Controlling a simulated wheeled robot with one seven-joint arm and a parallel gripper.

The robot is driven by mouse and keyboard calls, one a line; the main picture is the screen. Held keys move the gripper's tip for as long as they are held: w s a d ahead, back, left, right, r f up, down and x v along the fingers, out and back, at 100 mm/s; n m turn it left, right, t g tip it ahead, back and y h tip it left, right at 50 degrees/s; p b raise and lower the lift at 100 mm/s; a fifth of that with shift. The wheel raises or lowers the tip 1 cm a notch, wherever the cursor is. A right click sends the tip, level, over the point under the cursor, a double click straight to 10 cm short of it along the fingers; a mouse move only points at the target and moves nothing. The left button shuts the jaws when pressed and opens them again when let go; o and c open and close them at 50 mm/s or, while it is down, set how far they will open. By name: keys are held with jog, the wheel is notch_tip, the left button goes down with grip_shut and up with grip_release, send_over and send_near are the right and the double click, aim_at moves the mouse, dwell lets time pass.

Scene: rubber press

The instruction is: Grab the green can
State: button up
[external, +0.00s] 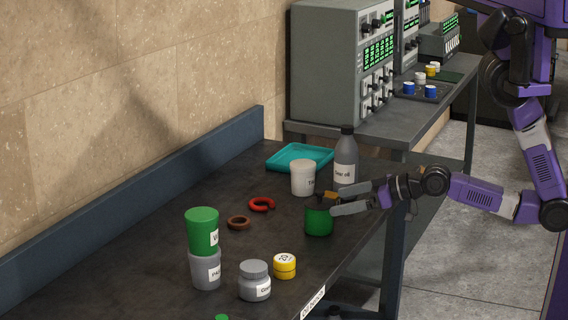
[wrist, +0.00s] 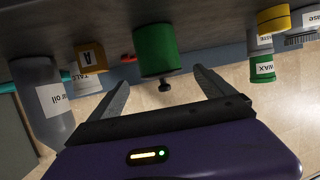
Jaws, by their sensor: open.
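The green can (external: 319,222) stands upright on the dark table near its right edge, with a small dark knob at its top. In the wrist view the green can (wrist: 156,48) appears upside down, ahead of and between the finger lines. My gripper (external: 334,204) is open and empty, reaching in from the right at about the height of the can's top. In the wrist view my gripper (wrist: 160,77) has one finger to each side of the can, with a gap on both sides. Whether the tips reach past the can's near side I cannot tell.
A grey oil bottle (external: 346,160) and white cup (external: 303,178) stand behind the can. A green container (external: 202,230) sits on a grey jar (external: 206,270) at left.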

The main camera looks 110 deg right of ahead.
aim_at(319, 212)
jog(key=shift+s+a+f+y, duration=0.2)
jog(key=shift+f+y, duration=0.1)
jog(key=shift+f, duration=0.25)
jog(key=shift+w+f, duration=0.2)
jog(key=shift+f, duration=0.05)
jog(key=p+x, duration=0.1)
jog(key=x, duration=0.5)
jog(key=shift+w+d+p, duration=0.15)
jog(key=shift+d+p, duration=0.25)
jog(key=shift+w+d+f+g, duration=0.15)
jog(key=shift+w+f+g, duration=0.05)
jog(key=shift+w+g, duration=0.1)
jog(key=c, duration=1.7)
